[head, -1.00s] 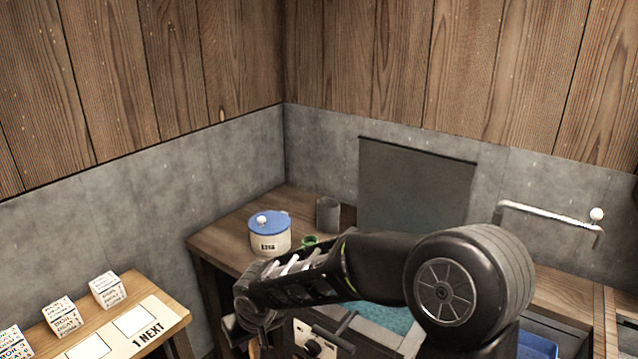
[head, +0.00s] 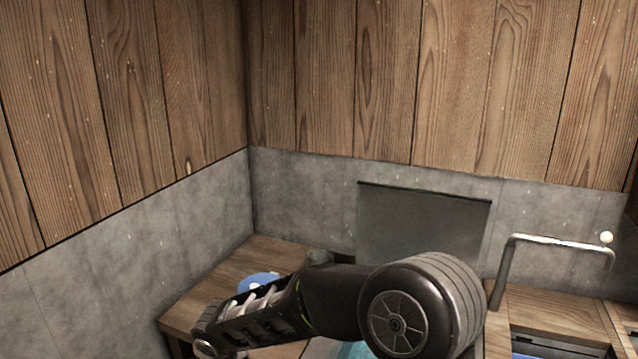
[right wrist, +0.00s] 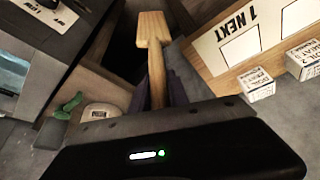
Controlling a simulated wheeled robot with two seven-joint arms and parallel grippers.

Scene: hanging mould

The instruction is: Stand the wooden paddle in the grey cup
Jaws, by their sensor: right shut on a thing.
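The wooden paddle (right wrist: 152,62) is pale, with a broad notched end, and it points up the right wrist view. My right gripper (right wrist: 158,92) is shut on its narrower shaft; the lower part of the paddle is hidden. In the head view my right arm reaches across to the left, and only part of the gripper shows at the bottom edge. My left gripper is in neither view.
A pot with a blue lid (head: 258,281) stands on the counter (head: 205,295), partly behind my arm. A grey panel (head: 425,225) leans at the back wall. A bent metal pipe (head: 545,241) rises at right.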

